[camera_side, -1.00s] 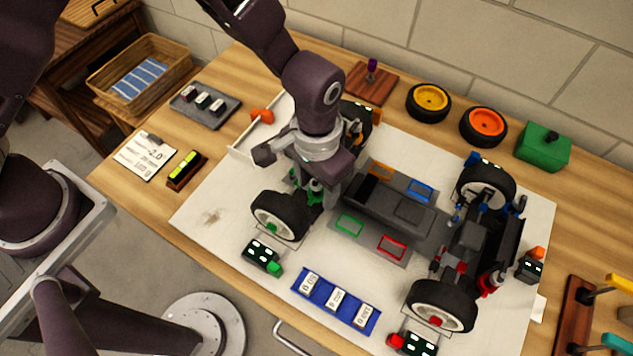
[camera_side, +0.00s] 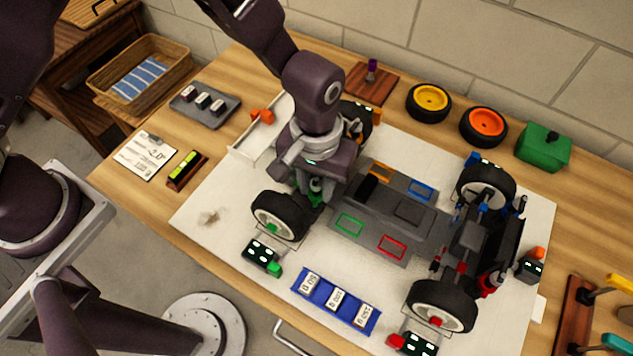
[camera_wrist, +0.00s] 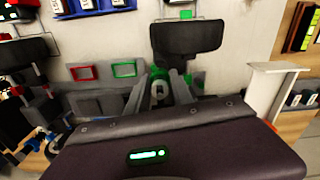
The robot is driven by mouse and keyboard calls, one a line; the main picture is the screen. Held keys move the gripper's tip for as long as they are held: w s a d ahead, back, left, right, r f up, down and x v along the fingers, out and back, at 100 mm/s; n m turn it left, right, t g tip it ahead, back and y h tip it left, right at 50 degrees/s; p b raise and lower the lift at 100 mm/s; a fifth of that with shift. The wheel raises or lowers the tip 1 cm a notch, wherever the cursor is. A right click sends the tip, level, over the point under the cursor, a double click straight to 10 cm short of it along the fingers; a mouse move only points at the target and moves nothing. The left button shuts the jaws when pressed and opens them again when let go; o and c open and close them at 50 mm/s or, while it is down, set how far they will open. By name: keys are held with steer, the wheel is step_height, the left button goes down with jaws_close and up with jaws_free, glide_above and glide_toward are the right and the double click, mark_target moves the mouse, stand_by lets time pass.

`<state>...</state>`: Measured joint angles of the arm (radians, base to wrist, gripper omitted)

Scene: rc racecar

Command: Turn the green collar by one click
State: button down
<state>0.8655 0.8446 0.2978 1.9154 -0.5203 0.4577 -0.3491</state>
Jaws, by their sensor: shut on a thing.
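The green collar (camera_side: 315,199) sits on the upright shock at the car's front left corner, just inboard of the wheel with the green hub (camera_side: 281,215). My gripper (camera_side: 316,188) points down over this shock and is shut on the collar. In the wrist view my two fingers (camera_wrist: 160,88) flank the shock top, with a little green showing around it. The fingers cover most of the collar, so its marks cannot be read. The car (camera_side: 405,212) stands on a white mat (camera_side: 205,217). A small dark display box with a green knob (camera_side: 262,256) lies beside the green-hub wheel.
A blue tray with white labelled blocks (camera_side: 336,301) lies in front of the car. Loose yellow (camera_side: 429,102) and orange (camera_side: 484,126) wheels lie at the back.

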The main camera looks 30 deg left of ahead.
steer(key=c, duration=1.1)
jaws_free()
step_height(320, 180, up, 7)
steer(key=shift+r, duration=0.1)
steer(key=s+a+r+t+h, duration=0.1)
steer(key=a+r, duration=0.4)
steer(key=r, duration=0.2)
steer(key=s+a+r+h, duration=0.1)
steer(key=a+r, duration=0.4)
steer(key=r, duration=0.3)
steer(key=s+a+r+t, duration=0.1)
steer(key=s+a+r, duration=0.1)
steer(key=s+a, duration=0.2)
steer(key=s+a+r+m+t+y, duration=0.1)
steer(key=s+a+t, duration=0.1)
steer(key=s+a, duration=0.2)
steer(key=s+a+r+t+y, duration=0.1)
steer(key=s+a+r, duration=0.1)
steer(key=s+a, duration=0.3)
steer(key=shift+a+r+m+t, duration=0.3)
steer(key=shift+r+m, duration=0.05)
steer(key=shift+m, duration=0.05)
